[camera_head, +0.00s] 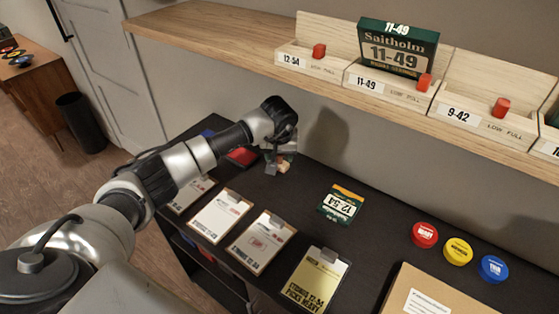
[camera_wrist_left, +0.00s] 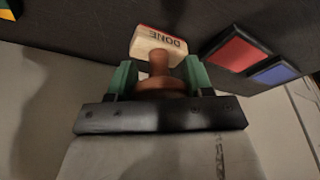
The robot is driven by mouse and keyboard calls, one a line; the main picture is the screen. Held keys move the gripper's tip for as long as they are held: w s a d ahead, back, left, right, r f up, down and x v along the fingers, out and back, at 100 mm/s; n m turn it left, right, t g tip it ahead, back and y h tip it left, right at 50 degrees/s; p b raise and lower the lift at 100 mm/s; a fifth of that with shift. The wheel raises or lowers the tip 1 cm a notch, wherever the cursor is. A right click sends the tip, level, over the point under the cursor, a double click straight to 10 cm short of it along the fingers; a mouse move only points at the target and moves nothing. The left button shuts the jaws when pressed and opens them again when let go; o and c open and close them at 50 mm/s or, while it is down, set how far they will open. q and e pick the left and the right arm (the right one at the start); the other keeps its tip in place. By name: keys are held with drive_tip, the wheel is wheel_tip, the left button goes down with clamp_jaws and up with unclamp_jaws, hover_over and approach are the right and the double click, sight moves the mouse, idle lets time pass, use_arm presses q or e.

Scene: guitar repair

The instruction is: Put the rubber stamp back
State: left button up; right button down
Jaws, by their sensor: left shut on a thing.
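The rubber stamp (camera_wrist_left: 160,45) has a light wooden block marked "DONE", a reddish edge and a brown turned handle (camera_wrist_left: 160,66). My left gripper (camera_wrist_left: 156,80) is shut on the handle, with a green-padded finger on each side. In the head view my left gripper (camera_head: 279,158) is over the back left of the black bench, and the stamp's pale block (camera_head: 284,167) shows just below it. I cannot tell whether the block touches the bench. A red ink pad (camera_wrist_left: 240,55) and a blue pad (camera_wrist_left: 274,73) lie close by. My right gripper is not in view.
Several clipboards (camera_head: 219,217) line the bench's front. A green "12-54" string pack (camera_head: 340,204) lies right of the gripper. Red (camera_head: 425,234), yellow (camera_head: 457,250) and blue (camera_head: 492,268) round tins and a cardboard box (camera_head: 430,292) are at the right. A wooden shelf (camera_head: 225,39) with bins overhangs the back.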

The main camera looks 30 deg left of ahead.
sight(280, 159)
use_arm(q)
wheel_tip(280, 159, down, 3)
drive_tip(key=shift+d+f+p, duration=0.1)
drive_tip(key=shift+f+p, duration=0.1)
drive_tip(key=shift+p, duration=0.3)
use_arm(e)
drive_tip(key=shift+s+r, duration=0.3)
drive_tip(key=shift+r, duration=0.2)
use_arm(q)
drive_tip(key=shift+f+b, duration=0.2)
drive_tip(key=shift+b, duration=0.1)
drive_tip(key=o, duration=0.8)
drive_tip(key=shift+c, duration=0.2)
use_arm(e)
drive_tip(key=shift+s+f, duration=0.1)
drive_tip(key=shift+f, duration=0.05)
use_arm(q)
drive_tip(key=shift+r, duration=0.1)
